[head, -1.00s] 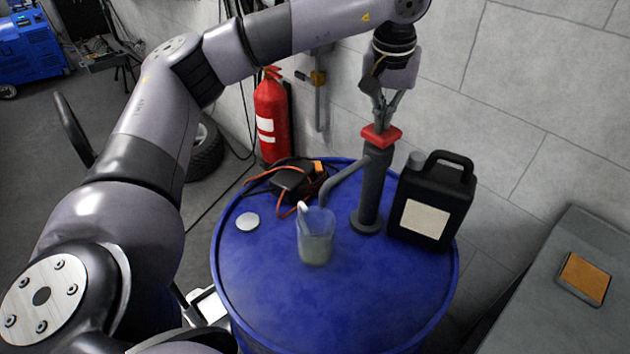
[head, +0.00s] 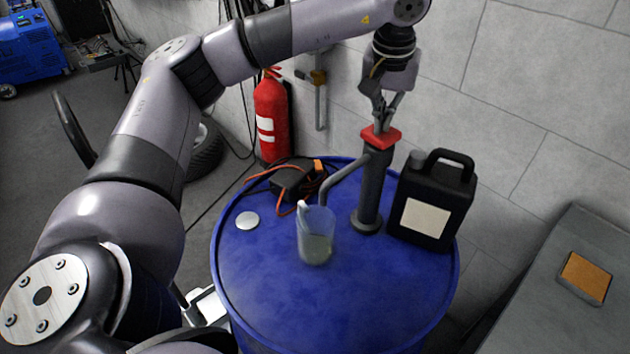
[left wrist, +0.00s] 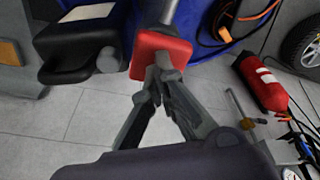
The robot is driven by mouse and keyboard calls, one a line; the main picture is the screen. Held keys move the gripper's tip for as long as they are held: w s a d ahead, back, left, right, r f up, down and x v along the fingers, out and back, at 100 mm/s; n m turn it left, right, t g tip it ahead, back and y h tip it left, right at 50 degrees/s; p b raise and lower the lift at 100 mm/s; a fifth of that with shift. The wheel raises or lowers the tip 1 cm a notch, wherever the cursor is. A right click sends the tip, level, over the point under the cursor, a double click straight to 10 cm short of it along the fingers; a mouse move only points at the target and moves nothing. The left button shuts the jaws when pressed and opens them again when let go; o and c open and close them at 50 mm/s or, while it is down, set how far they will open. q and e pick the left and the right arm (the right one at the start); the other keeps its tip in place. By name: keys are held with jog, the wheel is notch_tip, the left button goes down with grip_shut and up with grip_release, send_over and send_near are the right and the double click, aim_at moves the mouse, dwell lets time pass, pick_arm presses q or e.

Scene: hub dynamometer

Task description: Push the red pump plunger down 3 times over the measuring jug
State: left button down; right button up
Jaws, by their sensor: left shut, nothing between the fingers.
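The red pump plunger (head: 381,137) sits low on top of the grey pump body (head: 371,188), which stands on the blue drum. My left gripper (head: 380,122) is shut and empty, its fingertips directly above the red plunger and seemingly touching it. The clear measuring jug (head: 316,238) stands upright on the drum under the spout (head: 343,178), with some greenish liquid inside. My right gripper is not in view.
On the blue drum (head: 300,310) a black canister (head: 433,195) stands close right of the pump. A black device with orange cables (head: 290,180) and a pale round cap (head: 247,220) lie left. A fire extinguisher (head: 270,118) stands by the wall. The drum's front is clear.

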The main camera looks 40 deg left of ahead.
pick_arm(q)
jog(key=shift+r+p, duration=2.85)
jog(key=shift+r, duration=0.65)
jog(key=shift+f, duration=0.2)
jog(key=shift+f+b, duration=2.1)
jog(key=shift+f, duration=1.35)
jog(key=shift+r, duration=0.1)
jog(key=shift+r+p, duration=2.6)
jog(key=shift+r, duration=0.95)
